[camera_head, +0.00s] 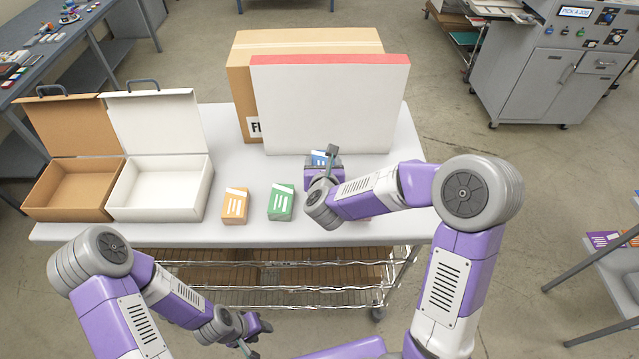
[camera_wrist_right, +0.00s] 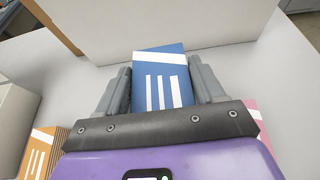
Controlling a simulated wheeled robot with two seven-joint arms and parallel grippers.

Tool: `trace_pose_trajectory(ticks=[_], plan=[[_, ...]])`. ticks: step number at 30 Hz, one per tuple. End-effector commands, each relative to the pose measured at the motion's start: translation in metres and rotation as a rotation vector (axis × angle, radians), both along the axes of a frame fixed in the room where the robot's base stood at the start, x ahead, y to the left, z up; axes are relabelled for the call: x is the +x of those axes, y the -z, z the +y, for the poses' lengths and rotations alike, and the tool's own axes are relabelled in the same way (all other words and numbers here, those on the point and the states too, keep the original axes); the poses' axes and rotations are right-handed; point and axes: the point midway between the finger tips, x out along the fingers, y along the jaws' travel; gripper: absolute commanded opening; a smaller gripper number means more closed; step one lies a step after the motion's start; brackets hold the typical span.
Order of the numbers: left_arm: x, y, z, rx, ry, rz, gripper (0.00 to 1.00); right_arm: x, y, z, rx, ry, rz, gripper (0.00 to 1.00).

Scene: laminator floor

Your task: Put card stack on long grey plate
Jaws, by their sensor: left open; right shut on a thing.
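My right gripper (camera_head: 322,160) is shut on a blue card stack (camera_wrist_right: 162,85) with white stripes, which sits between both fingers in the right wrist view. The blue stack is mostly hidden in the head view, just in front of the white panel. An orange card stack (camera_head: 235,205) and a green card stack (camera_head: 281,202) stand on the white table to its left. A pink card stack (camera_wrist_right: 250,108) shows partly behind my gripper in the right wrist view. My left gripper (camera_head: 255,341) is open and empty, in front of the table. I cannot make out a long grey plate.
A brown open case (camera_head: 72,190) and a white open case (camera_head: 160,190) stand at the table's left. A large white panel with a red top edge (camera_head: 330,105) leans before a cardboard box (camera_head: 240,85). A grey machine (camera_head: 550,75) stands back right.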

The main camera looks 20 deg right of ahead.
Motion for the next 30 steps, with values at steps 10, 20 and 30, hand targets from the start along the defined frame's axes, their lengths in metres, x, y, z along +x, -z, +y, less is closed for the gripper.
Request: trace_pose_trajectory(ticks=[10,20,30], plan=[[0.000,0.000,0.000,0.000,0.000,0.000,0.43,0.000,0.049,0.000,0.000,0.001,0.002,0.32],[0.000,-0.002,0.000,0.000,0.000,0.000,0.43,0.000,0.085,0.000,0.000,0.001,-0.001,0.32],[0.000,0.003,0.000,0.000,0.000,0.000,0.43,0.000,0.087,0.000,0.000,0.000,-0.002,0.32]])
